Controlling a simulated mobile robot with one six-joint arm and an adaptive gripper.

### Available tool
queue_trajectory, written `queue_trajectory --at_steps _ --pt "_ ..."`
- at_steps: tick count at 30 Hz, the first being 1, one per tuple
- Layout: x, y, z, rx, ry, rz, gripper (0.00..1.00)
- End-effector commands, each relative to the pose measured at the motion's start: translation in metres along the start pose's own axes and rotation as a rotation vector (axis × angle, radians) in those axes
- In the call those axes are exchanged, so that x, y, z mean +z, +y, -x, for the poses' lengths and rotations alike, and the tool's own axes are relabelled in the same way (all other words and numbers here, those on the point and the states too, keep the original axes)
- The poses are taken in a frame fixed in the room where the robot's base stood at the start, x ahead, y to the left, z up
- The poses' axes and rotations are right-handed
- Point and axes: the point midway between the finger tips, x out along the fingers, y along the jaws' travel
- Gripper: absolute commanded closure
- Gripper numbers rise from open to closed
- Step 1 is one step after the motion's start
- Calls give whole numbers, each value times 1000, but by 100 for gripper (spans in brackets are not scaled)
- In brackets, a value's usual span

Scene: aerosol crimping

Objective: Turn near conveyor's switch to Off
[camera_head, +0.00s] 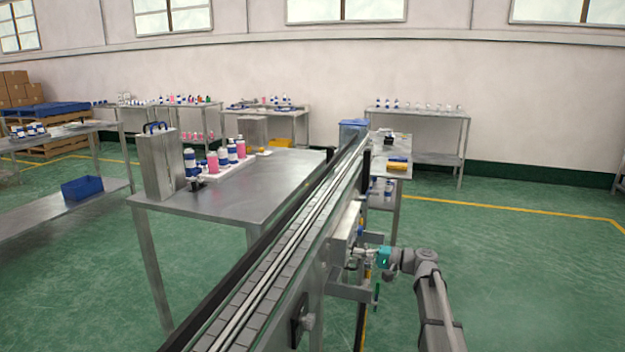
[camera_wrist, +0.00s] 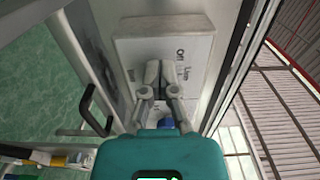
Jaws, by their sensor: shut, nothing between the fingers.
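The near conveyor (camera_head: 270,285) runs diagonally from the bottom up to the middle in the head view. A pale control box (camera_head: 346,222) is fixed to its right side. In the head view my gripper (camera_head: 354,255) is beside the conveyor, close to the box.
A black handle (camera_wrist: 95,108) sticks out left of the box in the wrist view. A steel table (camera_head: 240,186) with bottles stands left of the conveyor. Another small table (camera_head: 391,172) is beyond the box. Green floor to the right is open.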

Motion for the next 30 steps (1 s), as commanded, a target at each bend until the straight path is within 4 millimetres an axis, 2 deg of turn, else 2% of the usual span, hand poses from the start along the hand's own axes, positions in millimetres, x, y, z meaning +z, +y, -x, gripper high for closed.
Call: queue_trajectory --at_steps 10,30 --pt "-2 8 0 0 4 0 100" --pt "7 9 0 -1 0 0 100"
